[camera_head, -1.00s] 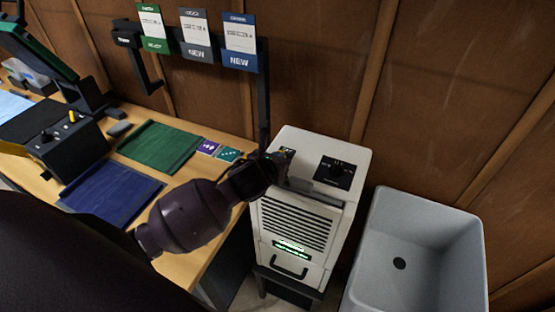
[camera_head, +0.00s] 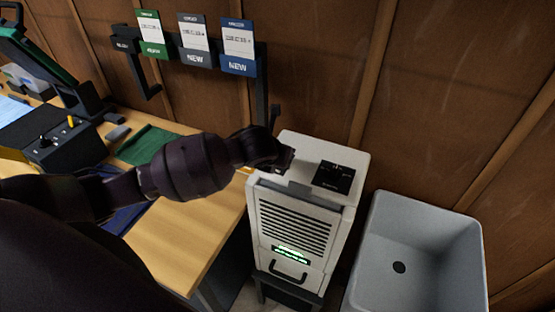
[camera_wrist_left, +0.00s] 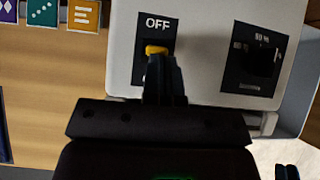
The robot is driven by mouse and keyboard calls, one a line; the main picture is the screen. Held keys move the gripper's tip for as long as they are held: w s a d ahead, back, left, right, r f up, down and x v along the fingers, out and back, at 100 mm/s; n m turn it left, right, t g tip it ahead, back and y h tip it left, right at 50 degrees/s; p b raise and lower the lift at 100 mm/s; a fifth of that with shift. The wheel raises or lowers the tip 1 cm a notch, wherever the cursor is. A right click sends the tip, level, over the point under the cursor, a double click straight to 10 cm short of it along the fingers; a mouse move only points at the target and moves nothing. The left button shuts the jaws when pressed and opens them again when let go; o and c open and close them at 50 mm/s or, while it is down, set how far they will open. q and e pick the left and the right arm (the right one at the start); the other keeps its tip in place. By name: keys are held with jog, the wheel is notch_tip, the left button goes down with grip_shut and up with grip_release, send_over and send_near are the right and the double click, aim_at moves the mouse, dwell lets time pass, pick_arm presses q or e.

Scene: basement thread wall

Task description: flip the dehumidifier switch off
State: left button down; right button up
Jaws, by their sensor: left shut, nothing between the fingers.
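The white dehumidifier (camera_head: 350,215) stands right of the bench, with a lit green display (camera_head: 291,253) on its front. My left gripper (camera_head: 284,160) is over the left of its top and hides the switch there. In the left wrist view the switch is a black plate (camera_wrist_left: 171,24) marked OFF, on the white top (camera_wrist_left: 208,60). Its yellow-tipped lever (camera_wrist_left: 155,49) shows just below the word OFF. The shut, empty fingers of my left gripper (camera_wrist_left: 160,66) are right at the lever and partly cover it; whether they touch is unclear. My right gripper is in neither view.
A dial panel (camera_head: 333,178) is right of the switch on the dehumidifier's top. A grey sink (camera_head: 425,235) stands to the right. The wooden bench (camera_head: 200,245) is at left, with a green cloth (camera_head: 145,143). Cards hang on a dark rail (camera_head: 170,42) behind.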

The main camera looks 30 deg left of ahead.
pick_arm(q)
jog(key=shift+w+a+r+g, duration=0.1)
jog(key=shift+w+r+g, duration=0.1)
jog(key=shift+w+g, duration=0.45)
jog(key=shift+s+f, duration=0.2)
jog(key=shift+s, duration=0.05)
jog(key=shift+r, duration=0.3)
jog(key=shift+r, duration=0.6)
